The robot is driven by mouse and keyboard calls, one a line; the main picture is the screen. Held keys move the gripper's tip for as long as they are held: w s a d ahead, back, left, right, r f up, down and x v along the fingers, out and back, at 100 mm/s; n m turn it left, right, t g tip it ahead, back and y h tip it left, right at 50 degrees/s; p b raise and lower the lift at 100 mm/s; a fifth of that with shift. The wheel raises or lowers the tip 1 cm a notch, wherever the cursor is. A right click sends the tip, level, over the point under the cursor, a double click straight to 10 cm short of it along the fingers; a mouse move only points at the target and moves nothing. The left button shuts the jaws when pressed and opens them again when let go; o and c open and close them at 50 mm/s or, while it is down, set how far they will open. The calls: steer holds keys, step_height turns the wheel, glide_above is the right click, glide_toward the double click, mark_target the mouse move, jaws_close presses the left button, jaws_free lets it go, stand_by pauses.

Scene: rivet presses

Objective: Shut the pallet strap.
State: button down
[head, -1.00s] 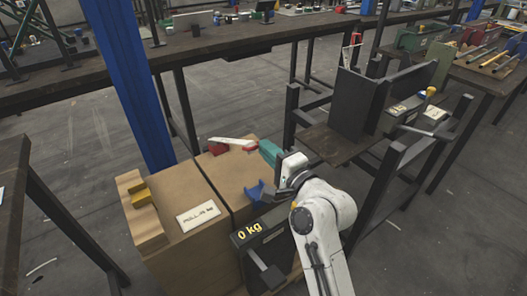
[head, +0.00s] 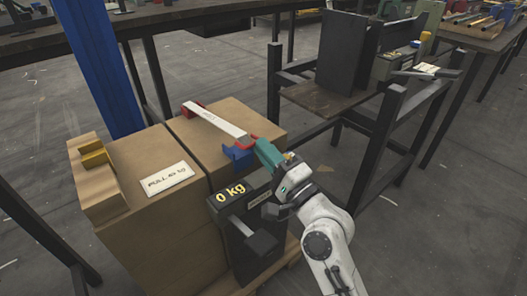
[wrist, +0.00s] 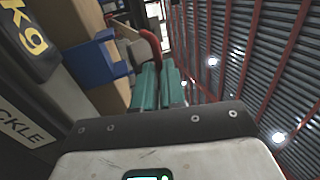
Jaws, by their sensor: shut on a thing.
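The pallet strap (head: 216,121) is a white bar lying across the top of the right carton. It has a red mount at its far left end and a red loop (head: 247,141) at its near end. My gripper (head: 262,150) has teal fingers shut on that red loop; the fingers (wrist: 160,85) and loop (wrist: 152,42) also show in the wrist view. The blue catch (head: 238,155) sits at the carton's front edge, just below the loop, and also shows in the wrist view (wrist: 97,65). I cannot tell whether loop and catch touch.
A blue post (head: 95,65) rises behind. A dark metal bench (head: 330,97) stands right.

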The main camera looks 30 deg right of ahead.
steer(key=shift+f+b, duration=0.45)
steer(key=shift+f, duration=0.5)
steer(key=c, duration=1.2)
jaws_free()
steer(key=shift+r, duration=0.1)
steer(key=v, duration=1)
steer(key=shift+s, duration=0.35)
